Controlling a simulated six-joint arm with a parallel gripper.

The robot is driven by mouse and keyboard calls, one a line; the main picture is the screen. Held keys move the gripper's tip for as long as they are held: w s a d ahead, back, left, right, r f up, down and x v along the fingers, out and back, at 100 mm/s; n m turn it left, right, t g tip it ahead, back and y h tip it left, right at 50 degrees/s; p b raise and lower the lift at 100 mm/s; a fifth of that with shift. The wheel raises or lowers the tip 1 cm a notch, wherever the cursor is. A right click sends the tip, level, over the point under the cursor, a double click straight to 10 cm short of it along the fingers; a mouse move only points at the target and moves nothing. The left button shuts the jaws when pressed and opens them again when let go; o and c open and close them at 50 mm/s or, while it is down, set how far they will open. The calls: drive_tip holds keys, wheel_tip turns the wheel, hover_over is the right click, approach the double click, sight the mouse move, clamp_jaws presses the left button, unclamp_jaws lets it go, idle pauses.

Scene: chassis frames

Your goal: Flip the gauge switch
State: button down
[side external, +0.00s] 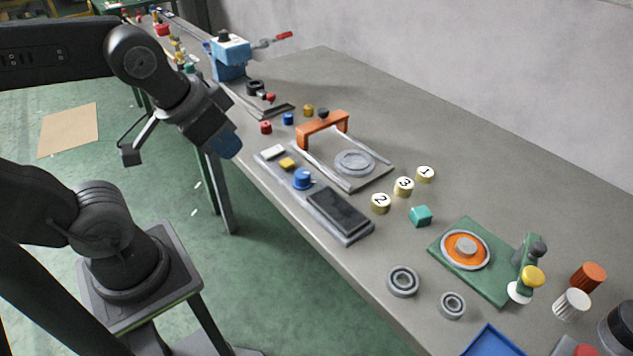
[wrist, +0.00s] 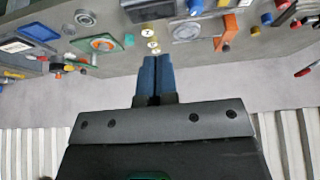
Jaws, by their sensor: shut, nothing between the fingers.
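I see nothing clearly marked as a gauge switch. A grey panel (side external: 316,197) near the table's front edge carries a dark screen (side external: 340,210), a blue knob (side external: 303,179), a yellow block (side external: 287,163) and a white block (side external: 273,152). Behind it a grey plate (side external: 376,175) bears a round grey disc (side external: 354,162) and an orange bridge handle (side external: 322,129). The disc also shows in the wrist view (wrist: 187,31). My gripper (side external: 232,153) has blue fingers, shut and empty, raised to the left of the panel. In the wrist view its fingers (wrist: 156,62) lie together.
Several numbered discs (side external: 403,187) and a teal cube (side external: 420,216) lie right of the plate. A green base (side external: 484,280) with an orange disc and two grey rings (side external: 403,281) are nearer the right. A blue vise (side external: 230,57) stands at the back left.

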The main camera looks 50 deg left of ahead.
drive_tip(key=w+a+r+n+g, duration=0.2)
drive_tip(key=w+a+n, duration=0.25)
drive_tip(key=w, duration=0.25)
drive_tip(key=n+g, duration=0.4)
drive_tip(key=n, duration=1)
hover_over(278, 148)
wheel_tip(278, 148, down, 9)
drive_tip(key=shift+w+f+m, duration=0.1)
drive_tip(key=shift+f+m, duration=0.05)
drive_tip(key=shift+m, duration=0.1)
drive_tip(key=shift+f, duration=0.1)
wheel_tip(278, 148, down, 14)
drive_tip(key=shift+r, duration=0.1)
drive_tip(key=shift+f, duration=0.2)
